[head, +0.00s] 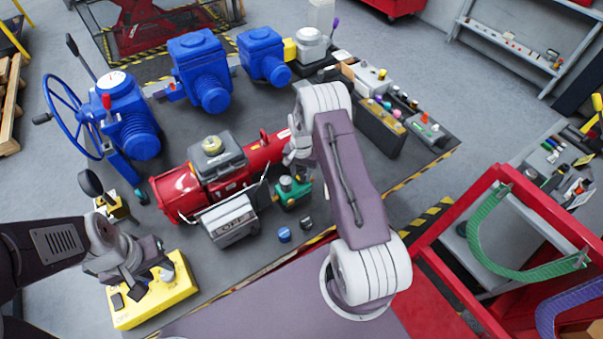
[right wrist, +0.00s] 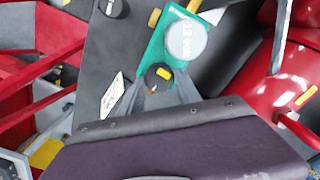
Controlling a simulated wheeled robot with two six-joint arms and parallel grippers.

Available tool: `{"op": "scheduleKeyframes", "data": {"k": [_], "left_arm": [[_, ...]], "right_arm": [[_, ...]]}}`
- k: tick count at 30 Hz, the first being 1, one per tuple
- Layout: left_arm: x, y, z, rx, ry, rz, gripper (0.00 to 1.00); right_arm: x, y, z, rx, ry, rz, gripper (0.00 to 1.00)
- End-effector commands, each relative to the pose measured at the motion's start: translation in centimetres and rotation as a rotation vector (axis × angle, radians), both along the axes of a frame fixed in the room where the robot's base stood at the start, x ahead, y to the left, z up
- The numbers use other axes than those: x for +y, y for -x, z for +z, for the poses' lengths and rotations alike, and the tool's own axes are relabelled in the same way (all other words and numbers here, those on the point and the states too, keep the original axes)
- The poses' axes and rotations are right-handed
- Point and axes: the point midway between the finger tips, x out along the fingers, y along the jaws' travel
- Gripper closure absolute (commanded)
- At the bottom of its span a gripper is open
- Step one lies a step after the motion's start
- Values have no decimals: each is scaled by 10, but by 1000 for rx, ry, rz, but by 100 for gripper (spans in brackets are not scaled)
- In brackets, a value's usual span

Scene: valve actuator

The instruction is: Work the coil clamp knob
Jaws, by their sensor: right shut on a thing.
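The coil clamp knob (right wrist: 159,74) is dark with a yellow mark and sits on a green block (right wrist: 170,42) with a round silver cap (right wrist: 186,39) printed "12 VDC". My right gripper (right wrist: 161,88) is shut on this knob, with one grey finger on each side. In the head view the green block (head: 290,194) stands in front of the red actuator, and my right arm hides most of the gripper (head: 300,172). My left gripper (head: 141,284) is over the yellow box (head: 180,290) at lower left. Its finger opening is not clear.
The red actuator (head: 172,190) with a grey box lies left of the green block. A blue knob (head: 284,235) and a small dark knob (head: 306,222) stand in front. Blue valve actuators (head: 200,65) stand behind. A red cart (head: 425,240) is at right.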

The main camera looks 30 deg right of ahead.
Motion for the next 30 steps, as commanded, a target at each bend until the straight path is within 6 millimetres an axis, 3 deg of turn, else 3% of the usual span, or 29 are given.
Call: {"op": "scheduleKeyframes", "data": {"k": [11, 30], "left_arm": [[0, 0, -11, 0, 0, 0, 64], [0, 0, -42, 0, 0, 0, 64]], "right_arm": [[-2, -1, -2, -5, 2, -129, 100], [-3, 1, -2, -5, 2, -721, 100]]}}
